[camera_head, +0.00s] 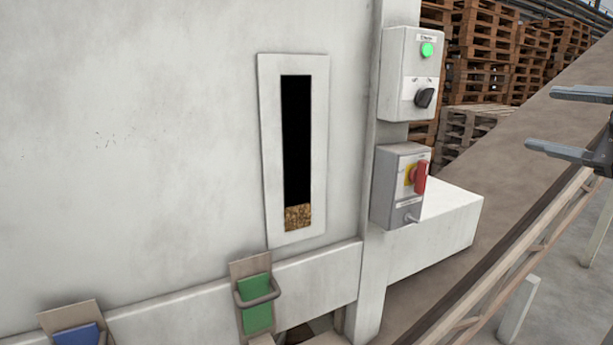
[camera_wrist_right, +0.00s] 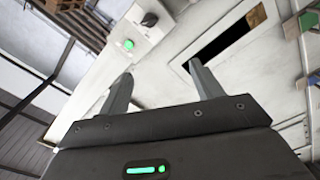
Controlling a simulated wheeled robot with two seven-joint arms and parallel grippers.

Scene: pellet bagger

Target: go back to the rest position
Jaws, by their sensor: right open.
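My right gripper (camera_head: 557,123) is at the right edge of the head view, its two dark fingers apart with nothing between them. It is to the right of the two control boxes and apart from them. In the right wrist view the fingers of the right gripper (camera_wrist_right: 160,88) also stand apart and empty. My left gripper is not in view.
A control box (camera_head: 398,75) has a lit green lamp and a black knob. A grey box (camera_head: 391,190) below has a red handle. The white machine has a window (camera_head: 297,150) with pellets low inside. A green-backed holder (camera_head: 256,303), a sloping conveyor (camera_head: 560,120) and pallets (camera_head: 480,55) also show.

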